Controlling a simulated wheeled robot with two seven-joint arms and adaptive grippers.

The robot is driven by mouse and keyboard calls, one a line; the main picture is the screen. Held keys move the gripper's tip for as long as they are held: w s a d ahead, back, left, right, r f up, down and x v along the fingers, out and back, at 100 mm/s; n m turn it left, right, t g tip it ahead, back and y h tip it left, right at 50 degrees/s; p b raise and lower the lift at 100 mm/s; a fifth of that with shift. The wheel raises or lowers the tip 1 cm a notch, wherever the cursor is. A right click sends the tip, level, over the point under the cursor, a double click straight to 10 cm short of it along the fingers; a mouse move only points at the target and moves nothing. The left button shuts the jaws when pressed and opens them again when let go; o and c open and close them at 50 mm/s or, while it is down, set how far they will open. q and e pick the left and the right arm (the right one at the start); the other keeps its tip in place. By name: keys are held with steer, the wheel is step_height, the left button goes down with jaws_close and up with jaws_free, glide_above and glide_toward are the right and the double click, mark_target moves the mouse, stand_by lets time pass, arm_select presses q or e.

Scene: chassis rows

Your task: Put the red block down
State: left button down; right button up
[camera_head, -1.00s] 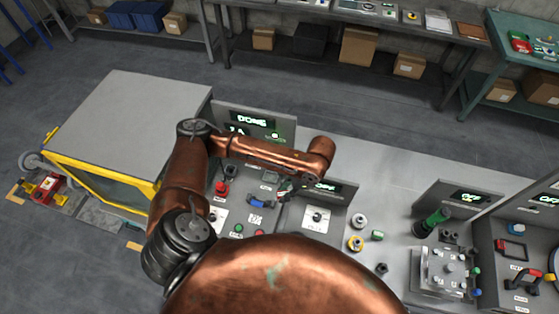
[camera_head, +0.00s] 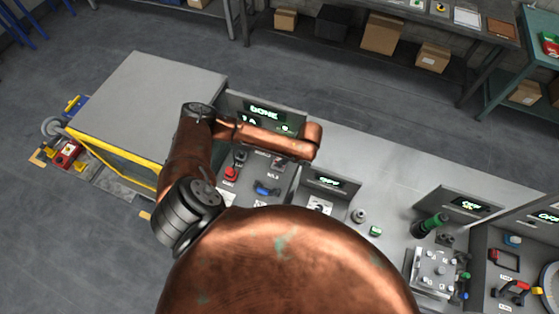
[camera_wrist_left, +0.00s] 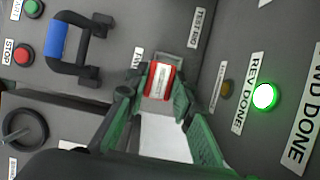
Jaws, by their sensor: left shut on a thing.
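My left gripper (camera_wrist_left: 160,88) has green fingers and is shut on the red block (camera_wrist_left: 158,80), which carries a pale label on its face. The wrist view shows the block between the fingertips, close over a grey panel; whether it touches the panel I cannot tell. In the head view my copper left arm reaches over the panel with the lit DONE display (camera_head: 265,112), and the block cannot be made out there. My right gripper is not in view.
A blue handle (camera_wrist_left: 58,42), a red STOP button (camera_wrist_left: 23,55) and a lit green REV DONE lamp (camera_wrist_left: 264,96) surround the gripper. A lower panel with an OFF display (camera_head: 330,182) stands to the right. Bare grey bench top (camera_head: 375,155) lies behind it.

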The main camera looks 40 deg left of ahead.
arm_select(q)
steer(key=shift+w+a+f, duration=0.2)
steer(key=shift+a+f, duration=0.2)
steer(key=shift+f, duration=0.15)
steer(key=shift+w+a+f, duration=0.2)
steer(key=shift+a+f, duration=0.2)
steer(key=shift+f, duration=0.1)
steer(key=shift+w+a+f, duration=0.1)
steer(key=shift+f, duration=1.6)
steer(key=shift+f, duration=0.15)
steer(key=shift+f, duration=0.25)
steer(key=shift+s+f, duration=0.2)
steer(key=c, duration=2)
jaws_free()
steer(key=o, duration=0.3)
steer(key=shift+f, duration=0.2)
steer(key=shift+o, duration=0.2)
steer(key=shift+d+r, duration=0.1)
steer(key=shift+d, duration=0.1)
